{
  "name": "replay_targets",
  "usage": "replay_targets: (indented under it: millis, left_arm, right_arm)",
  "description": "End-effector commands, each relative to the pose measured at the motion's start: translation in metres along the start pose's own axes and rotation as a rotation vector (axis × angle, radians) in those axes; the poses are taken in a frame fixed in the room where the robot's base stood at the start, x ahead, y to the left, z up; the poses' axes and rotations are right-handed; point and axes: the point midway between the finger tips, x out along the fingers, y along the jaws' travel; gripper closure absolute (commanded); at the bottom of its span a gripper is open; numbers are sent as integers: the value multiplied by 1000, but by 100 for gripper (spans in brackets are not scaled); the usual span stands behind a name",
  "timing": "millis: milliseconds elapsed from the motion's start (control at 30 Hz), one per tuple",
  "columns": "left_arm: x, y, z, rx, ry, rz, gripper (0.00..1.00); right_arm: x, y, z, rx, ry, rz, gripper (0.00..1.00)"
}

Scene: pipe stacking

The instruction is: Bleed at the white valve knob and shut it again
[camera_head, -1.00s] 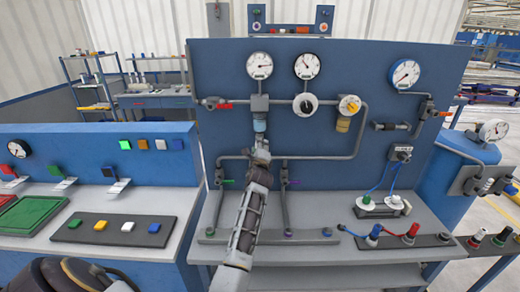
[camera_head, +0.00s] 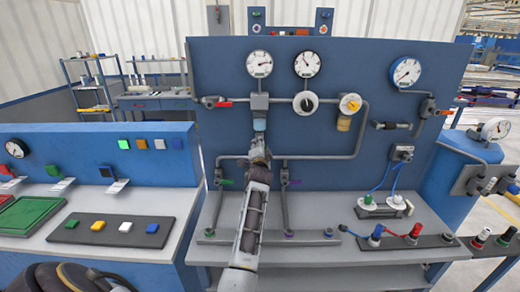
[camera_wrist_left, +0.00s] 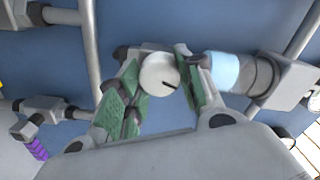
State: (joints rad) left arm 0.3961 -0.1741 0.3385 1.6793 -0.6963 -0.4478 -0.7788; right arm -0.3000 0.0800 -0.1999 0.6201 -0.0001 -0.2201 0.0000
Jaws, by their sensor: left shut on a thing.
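The white valve knob (camera_wrist_left: 160,75) has a round face with a dark slot mark. It sits between the green pads of my left gripper (camera_wrist_left: 158,66) in the left wrist view, and the gripper is shut on it. A light-blue bowl (camera_wrist_left: 222,71) lies just beside the fingers there. In the head view my left gripper (camera_head: 258,154) is right below that light-blue bowl (camera_head: 260,124), under the left regulator block (camera_head: 260,102). The gripper hides the knob in the head view. My right gripper is in neither view.
The blue panel (camera_head: 225,130) carries pipes, round gauges, a black-and-white knob (camera_head: 305,103), a yellow knob (camera_head: 350,103) and a red lever (camera_head: 224,105). Green (camera_head: 227,182) and purple (camera_head: 294,181) levers flank my left arm low down. A grey bench (camera_head: 400,240) lies below.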

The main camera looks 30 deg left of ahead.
Motion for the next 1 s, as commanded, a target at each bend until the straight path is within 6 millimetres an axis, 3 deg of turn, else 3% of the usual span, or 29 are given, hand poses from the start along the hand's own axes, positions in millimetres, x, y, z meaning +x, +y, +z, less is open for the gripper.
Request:
replay_targets:
  millis: [333, 867, 900, 1000]
  left_arm:
    - [0, 2, 1, -192, -3, 3, 88]
    - [0, 2, 2, -228, -4, 4, 88]
    - [0, 2, 2, -228, -4, 4, 63]
    - [0, 2, 2, -227, -3, 4, 50]
  right_arm:
    - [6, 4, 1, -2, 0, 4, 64]
    - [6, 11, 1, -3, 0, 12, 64]
    - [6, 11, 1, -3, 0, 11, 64]
    - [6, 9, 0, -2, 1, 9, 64]
